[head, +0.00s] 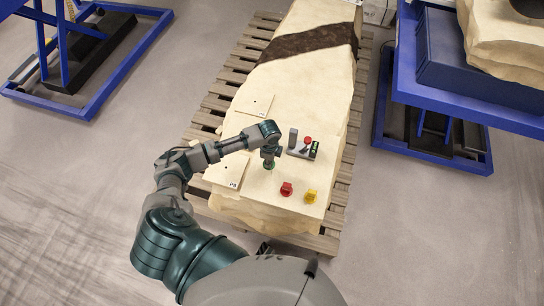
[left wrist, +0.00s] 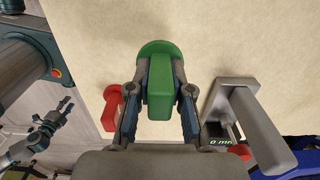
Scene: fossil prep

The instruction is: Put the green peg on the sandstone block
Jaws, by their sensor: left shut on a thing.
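The pale sandstone block (head: 310,90) lies on a wooden pallet in the head view. My left gripper (head: 268,159) is over the near part of its top, shut on the green peg (left wrist: 160,85). The peg has a round flange and a squared grip between the two fingers in the left wrist view. In the head view only a little green shows below the fingers. The peg is at or just above the block's surface; I cannot tell whether it touches. My right gripper (left wrist: 50,122) shows small at the left of the left wrist view, fingers apart and empty.
A red peg (head: 286,188) and a yellow peg (head: 310,196) stand on the block nearer me. A grey gauge (head: 302,147) with a red knob and display stands close right of my left gripper. Two pale plates (head: 257,105) lie left. Blue lift tables flank the pallet.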

